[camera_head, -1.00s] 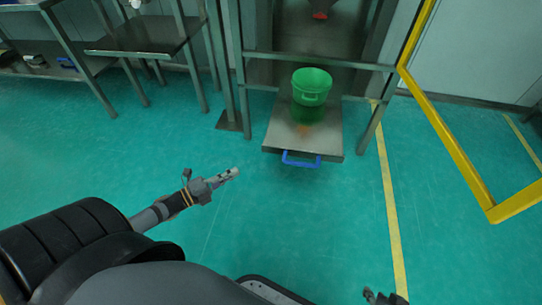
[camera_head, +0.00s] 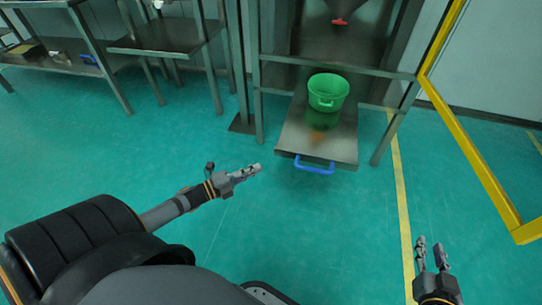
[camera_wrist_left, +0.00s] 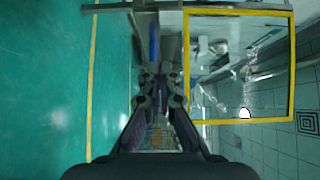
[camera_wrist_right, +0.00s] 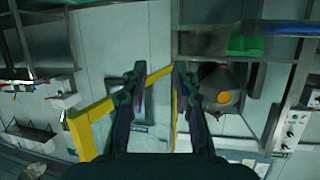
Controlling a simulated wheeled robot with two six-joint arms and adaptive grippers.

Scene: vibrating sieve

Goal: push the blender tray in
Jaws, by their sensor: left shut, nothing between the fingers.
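The grey metal tray (camera_head: 296,137) sticks out from the steel frame in the head view. Its blue handle (camera_head: 315,166) is on the front edge. A green bucket (camera_head: 328,92) stands on the tray. My left gripper (camera_head: 257,167) is shut and empty, to the left of the handle and apart from it. In the left wrist view, the blue handle (camera_wrist_left: 154,40) shows beyond the fingertips (camera_wrist_left: 158,72). My right gripper (camera_head: 430,246) is low at the right, away from the tray. Its fingers are apart and empty in the right wrist view (camera_wrist_right: 159,70).
A yellow guard frame (camera_head: 480,160) stands right of the tray. Steel legs (camera_head: 392,122) flank the tray, with a hopper (camera_head: 343,8) above. Steel tables (camera_head: 165,37) stand at the back left. The green floor before the tray is clear.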

